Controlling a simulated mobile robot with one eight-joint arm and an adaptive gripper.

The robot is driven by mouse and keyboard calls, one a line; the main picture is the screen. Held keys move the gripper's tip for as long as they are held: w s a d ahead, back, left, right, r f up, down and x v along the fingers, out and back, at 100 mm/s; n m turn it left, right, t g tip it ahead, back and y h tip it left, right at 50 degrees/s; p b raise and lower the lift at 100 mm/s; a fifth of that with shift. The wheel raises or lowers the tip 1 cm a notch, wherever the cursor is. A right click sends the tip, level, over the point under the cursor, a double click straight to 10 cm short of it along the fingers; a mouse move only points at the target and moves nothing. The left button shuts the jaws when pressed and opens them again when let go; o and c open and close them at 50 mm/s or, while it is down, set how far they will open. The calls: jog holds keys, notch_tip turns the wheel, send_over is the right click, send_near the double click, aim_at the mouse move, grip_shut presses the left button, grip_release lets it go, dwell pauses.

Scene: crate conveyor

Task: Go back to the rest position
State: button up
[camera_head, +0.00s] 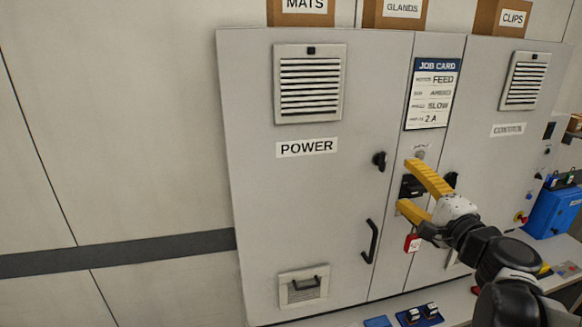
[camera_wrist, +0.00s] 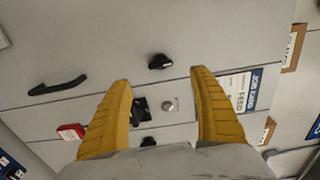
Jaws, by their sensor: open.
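My gripper (camera_head: 405,184) is open, with its two yellow fingers spread in front of the grey cabinet (camera_head: 330,200). No object shows between the fingers except the cabinet front behind them. In the wrist view the open gripper (camera_wrist: 160,77) frames a dark switch (camera_wrist: 138,112) and a round silver button (camera_wrist: 168,105) on the panel. I cannot tell how far the fingertips are from the panel. A red tag-like piece (camera_head: 412,243) shows just below the lower finger; it also shows in the wrist view (camera_wrist: 70,132).
The POWER door carries a black knob (camera_head: 379,160) and a handle (camera_head: 371,241). A job card (camera_head: 433,93) is above the gripper. Small blue trays (camera_head: 420,315) sit on the ledge below. A blue box (camera_head: 552,211) stands at the right. The wall at left is clear.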

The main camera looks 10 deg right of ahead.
jog(key=s+a+f+n+g+y+b, duration=0.25)
jog(key=a+f+n+g+b, duration=0.2)
jog(key=a+f, duration=0.45)
jog(key=s+a+f+n+g+y+b, duration=0.1)
jog(key=s+a+f+n+g+b, duration=0.25)
jog(key=a+f+n, duration=0.45)
jog(key=s+a+f+n+g+h+b, duration=0.1)
jog(key=s+f+n+h+b, duration=0.3)
jog(key=s+f, duration=0.5)
notch_tip(320, 180, down, 3)
jog(key=shift+s+f+n+g+b, duration=0.1)
jog(key=shift+s+n+g+b, duration=0.1)
jog(key=shift+n+g+b, duration=0.55)
